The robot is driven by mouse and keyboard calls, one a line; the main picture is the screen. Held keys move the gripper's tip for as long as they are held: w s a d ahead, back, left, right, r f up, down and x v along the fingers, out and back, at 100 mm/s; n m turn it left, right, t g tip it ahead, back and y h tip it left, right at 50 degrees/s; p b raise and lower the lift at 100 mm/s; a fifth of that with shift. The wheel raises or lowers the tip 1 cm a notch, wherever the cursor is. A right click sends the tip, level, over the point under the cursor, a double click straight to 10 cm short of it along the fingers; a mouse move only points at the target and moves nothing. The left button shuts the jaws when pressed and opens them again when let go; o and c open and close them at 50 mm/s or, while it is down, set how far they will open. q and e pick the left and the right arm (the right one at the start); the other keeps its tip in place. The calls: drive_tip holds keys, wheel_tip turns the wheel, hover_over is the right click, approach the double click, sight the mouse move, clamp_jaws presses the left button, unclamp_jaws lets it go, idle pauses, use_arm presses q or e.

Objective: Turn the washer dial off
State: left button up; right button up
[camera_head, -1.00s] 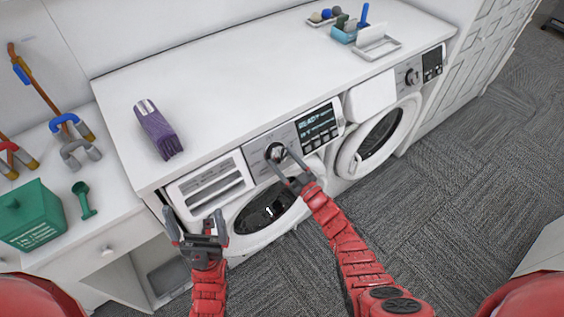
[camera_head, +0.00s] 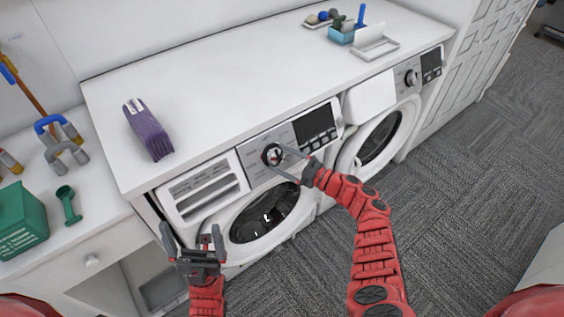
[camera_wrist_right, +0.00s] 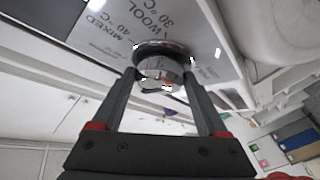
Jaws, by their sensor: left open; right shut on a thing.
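The washer (camera_head: 225,222) stands at the left under the white counter, with its round door closed. Its round dial (camera_head: 271,155) sits on the grey control panel, and the display (camera_head: 315,127) beside it is dark. My right gripper (camera_head: 279,155) is shut on the dial. In the right wrist view, the shiny dial (camera_wrist_right: 160,68) is between the two fingers of my right gripper (camera_wrist_right: 160,85), with "WOOL 30 °C" and "MIXED 40 °C" printed near it. My left gripper (camera_head: 192,237) is open and empty in front of the washer's lower left.
A second machine (camera_head: 385,135) stands to the right. A green box (camera_head: 20,220) and scoop (camera_head: 68,204) are on the left cabinet. Carpet in front is clear.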

idle(0.4)
drive_tip(key=o, duration=1.3)
drive_tip(key=shift+c, duration=0.2)
drive_tip(key=b+v, duration=0.3)
drive_tip(key=v, duration=1.4)
drive_tip(key=shift+d, duration=0.2)
drive_tip(key=shift+s, duration=0.1)
